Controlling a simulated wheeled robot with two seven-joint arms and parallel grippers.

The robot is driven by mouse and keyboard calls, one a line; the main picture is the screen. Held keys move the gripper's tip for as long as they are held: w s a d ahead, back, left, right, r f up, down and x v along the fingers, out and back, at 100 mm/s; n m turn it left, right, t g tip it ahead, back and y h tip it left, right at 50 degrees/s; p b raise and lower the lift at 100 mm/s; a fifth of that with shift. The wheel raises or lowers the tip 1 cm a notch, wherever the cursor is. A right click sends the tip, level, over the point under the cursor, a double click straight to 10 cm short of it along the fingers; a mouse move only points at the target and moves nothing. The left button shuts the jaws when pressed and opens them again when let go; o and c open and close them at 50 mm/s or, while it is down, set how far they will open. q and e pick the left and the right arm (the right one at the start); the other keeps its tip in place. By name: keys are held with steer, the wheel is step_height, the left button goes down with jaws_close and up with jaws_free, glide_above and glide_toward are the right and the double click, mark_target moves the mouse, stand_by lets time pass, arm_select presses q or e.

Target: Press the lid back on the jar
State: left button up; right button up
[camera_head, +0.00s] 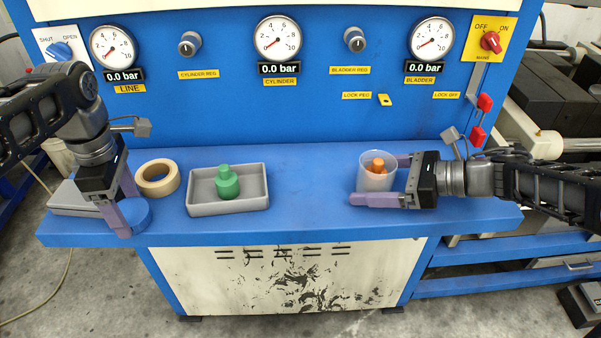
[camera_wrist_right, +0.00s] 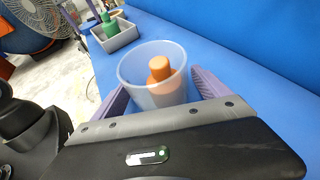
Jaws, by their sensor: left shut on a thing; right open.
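The jar (camera_head: 366,180) is a clear, open-topped cup standing upright on the blue shelf, with an orange bottle-shaped piece (camera_head: 377,167) inside. My right gripper (camera_head: 378,180) is open with its purple fingers on either side of the jar. The right wrist view also shows the jar (camera_wrist_right: 142,75) between the fingers; I cannot tell whether they touch it. A round blue disc (camera_head: 139,214), seemingly the lid, is at the shelf's left end. My left gripper (camera_head: 125,212) points down and is shut on this disc, partly hiding it.
A grey tray (camera_head: 237,208) with a green bottle-shaped piece (camera_head: 228,182) stands mid-left. A tape roll (camera_head: 157,178) lies beside it. A grey flat object (camera_head: 75,199) is behind my left gripper. The shelf between tray and jar is clear. The gauge panel rises behind.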

steer(key=shift+c, duration=0.3)
steer(key=c, duration=1.6)
steer(key=shift+o, duration=0.2)
steer(key=shift+r, duration=0.1)
